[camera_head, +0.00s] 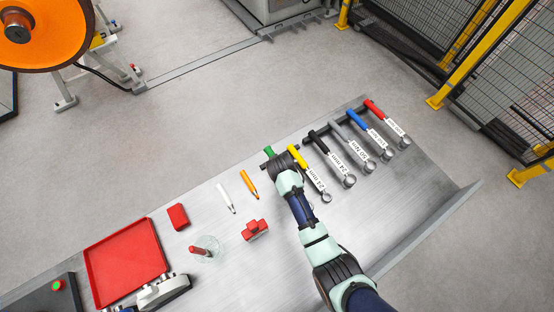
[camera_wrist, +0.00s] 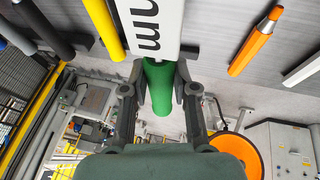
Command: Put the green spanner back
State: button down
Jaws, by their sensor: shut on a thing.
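The green spanner (camera_wrist: 159,90) is between the two fingers of my gripper (camera_wrist: 160,84) in the wrist view, with its white "mm" label (camera_wrist: 152,22) toward the top. In the head view only its green end (camera_head: 269,151) shows past my gripper (camera_head: 280,164); the rest is hidden by my arm. My gripper is shut on its handle, just left of the yellow spanner (camera_head: 297,157). The dark rack (camera_head: 310,137) runs along the far edge of the bench. Whether the green spanner touches the rack or bench is hidden.
Black (camera_head: 321,145), grey (camera_head: 340,134), blue (camera_head: 357,121) and red (camera_head: 375,109) spanners lie in a row to the right. An orange marker (camera_head: 249,184) and a white marker (camera_head: 225,198) lie left, near a red tray (camera_head: 124,262) on the metal bench (camera_head: 405,190).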

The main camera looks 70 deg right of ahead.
jog(key=shift+r, duration=0.1)
notch_tip(320, 180, down, 8)
jog(key=b, duration=0.5)
jog(key=shift+b, duration=0.35)
jog(key=shift+f, duration=0.45)
jog(key=c, duration=0.8)
grip_release()
jog(key=v, duration=0.7)
jog(key=shift+a+r, duration=0.15)
jog(key=shift+r, duration=0.05)
